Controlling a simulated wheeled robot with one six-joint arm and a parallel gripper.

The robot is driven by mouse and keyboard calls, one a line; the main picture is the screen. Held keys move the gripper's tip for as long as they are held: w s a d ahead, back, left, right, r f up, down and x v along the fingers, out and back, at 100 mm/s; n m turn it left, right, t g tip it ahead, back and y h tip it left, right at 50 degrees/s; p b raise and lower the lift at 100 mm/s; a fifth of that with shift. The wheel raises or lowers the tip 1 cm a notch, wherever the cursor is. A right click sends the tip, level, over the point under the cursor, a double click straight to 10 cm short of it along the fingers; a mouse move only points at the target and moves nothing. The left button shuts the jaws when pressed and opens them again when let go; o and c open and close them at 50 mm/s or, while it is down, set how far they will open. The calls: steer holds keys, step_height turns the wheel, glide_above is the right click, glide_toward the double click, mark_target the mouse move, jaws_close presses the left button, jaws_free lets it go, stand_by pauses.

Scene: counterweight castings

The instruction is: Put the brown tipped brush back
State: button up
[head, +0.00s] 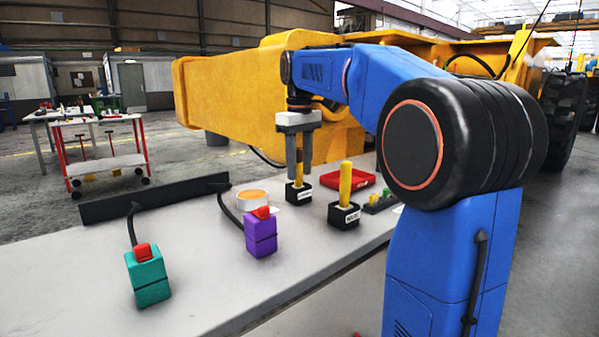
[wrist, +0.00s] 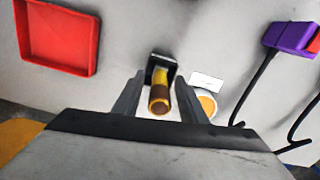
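The brown tipped brush (wrist: 159,97) stands in a black holder (head: 298,192) with a white label; the wrist view shows its brown end pointing up toward the camera. In the head view its tip is hidden by my gripper. My gripper (head: 299,170) points down over this brush, with one finger on each side; in the wrist view (wrist: 160,82) gaps show between the fingers and the handle, so it is open. A second brush (head: 345,182), with a plain yellow handle, stands in another black labelled holder (head: 343,215) to the right and nearer.
A red tray (head: 347,179) lies behind the holders. A round tan-topped container (head: 252,196) is left of them. A purple block (head: 261,236) and a teal block (head: 148,278), both with cables, stand on the grey table (head: 215,290). Small coloured pieces (head: 380,200) sit at right.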

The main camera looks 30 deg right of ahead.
step_height(320, 180, up, 11)
steer(key=shift+f, duration=0.15)
steer(key=shift+s, duration=0.1)
stand_by(0.6)
